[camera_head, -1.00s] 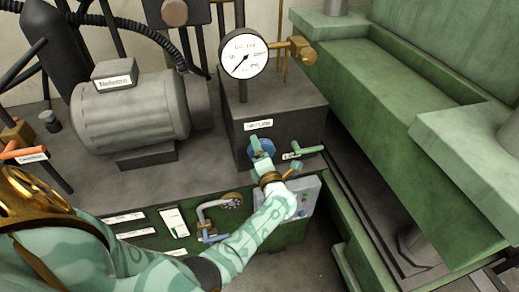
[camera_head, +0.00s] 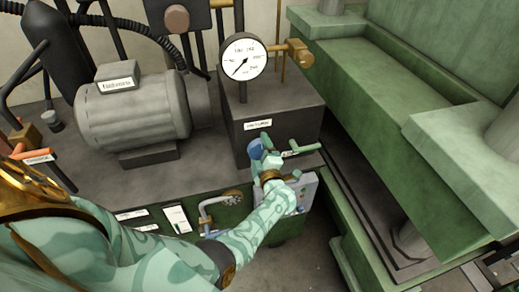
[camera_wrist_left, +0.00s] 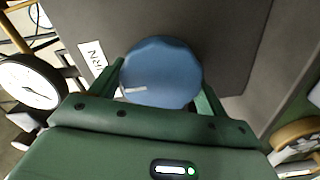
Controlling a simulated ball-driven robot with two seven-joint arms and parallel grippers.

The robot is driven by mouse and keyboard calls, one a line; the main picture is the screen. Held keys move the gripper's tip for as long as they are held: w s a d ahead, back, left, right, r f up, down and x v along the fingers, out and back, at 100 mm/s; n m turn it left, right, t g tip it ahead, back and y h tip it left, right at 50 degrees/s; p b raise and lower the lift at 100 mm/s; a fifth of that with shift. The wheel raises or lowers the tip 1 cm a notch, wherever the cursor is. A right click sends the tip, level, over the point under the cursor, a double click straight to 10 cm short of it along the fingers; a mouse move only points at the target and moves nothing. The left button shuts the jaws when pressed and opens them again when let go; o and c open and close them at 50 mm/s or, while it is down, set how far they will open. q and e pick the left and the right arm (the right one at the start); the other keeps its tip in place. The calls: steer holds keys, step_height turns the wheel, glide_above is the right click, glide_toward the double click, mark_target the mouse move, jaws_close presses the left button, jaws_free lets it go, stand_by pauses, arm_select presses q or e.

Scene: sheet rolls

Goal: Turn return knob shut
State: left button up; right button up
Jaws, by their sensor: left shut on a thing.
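The blue return knob (camera_head: 255,150) sits on the front face of the dark block, under a white label (camera_head: 258,125). In the left wrist view the knob (camera_wrist_left: 160,72) fills the middle, with a short white mark near its lower left edge. My left gripper (camera_head: 265,148) is at the knob, and its fingers partly cover it in the head view. In the left wrist view the left gripper (camera_wrist_left: 161,88) has a green finger on each side of the knob and is shut on it. My right gripper is not in view.
A round pressure gauge (camera_head: 243,57) stands above the block. A green lever (camera_head: 302,149) sticks out just right of the knob. A grey motor (camera_head: 135,112) is at left; a green press frame (camera_head: 400,90) fills the right.

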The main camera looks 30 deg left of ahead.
arm_select(q)
steer(key=shift+f, duration=0.1)
stand_by(0.4)
steer(key=o, duration=1)
steer(key=shift+d, duration=0.1)
